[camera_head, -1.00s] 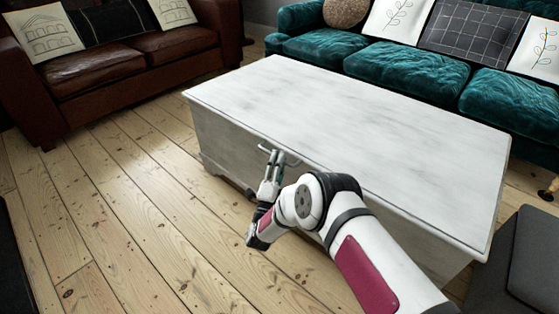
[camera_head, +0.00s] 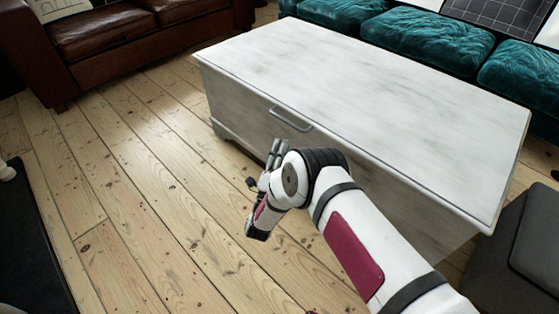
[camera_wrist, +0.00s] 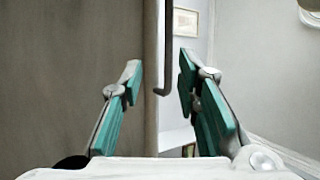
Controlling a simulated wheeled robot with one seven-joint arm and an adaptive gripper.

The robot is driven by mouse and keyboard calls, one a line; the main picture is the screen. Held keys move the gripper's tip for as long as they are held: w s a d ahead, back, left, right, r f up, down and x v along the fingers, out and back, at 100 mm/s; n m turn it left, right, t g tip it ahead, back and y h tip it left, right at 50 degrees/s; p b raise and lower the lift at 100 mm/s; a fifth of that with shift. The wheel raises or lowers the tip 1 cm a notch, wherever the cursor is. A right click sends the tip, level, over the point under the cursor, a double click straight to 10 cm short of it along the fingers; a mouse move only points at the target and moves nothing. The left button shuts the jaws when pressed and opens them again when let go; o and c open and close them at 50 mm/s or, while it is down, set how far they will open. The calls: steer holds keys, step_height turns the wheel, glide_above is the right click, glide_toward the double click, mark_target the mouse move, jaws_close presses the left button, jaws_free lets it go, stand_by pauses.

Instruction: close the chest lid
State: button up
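The whitewashed wooden chest (camera_head: 240,110) stands in the middle of the head view. Its lid (camera_head: 360,95) lies flat on top, with no gap showing along the visible front edge; my arm hides part of the front. A grey bar handle (camera_head: 290,120) is on the front just below the lid edge. My gripper (camera_head: 274,150) is in front of and below the handle, apart from it. In the wrist view my gripper (camera_wrist: 160,75) has its teal-padded fingers spread with nothing gripped. The handle (camera_wrist: 162,45) shows beyond and between the fingertips.
A teal sofa (camera_head: 430,40) stands behind the chest and a brown leather sofa (camera_head: 100,40) at the back left. A dark grey seat or ottoman (camera_head: 500,280) is close at the right. A dark mat (camera_head: 30,250) lies at the left. Floorboards (camera_head: 150,200) left of the chest are clear.

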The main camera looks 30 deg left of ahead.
steer(key=shift+v, duration=1.9)
steer(key=shift+d, duration=0.1)
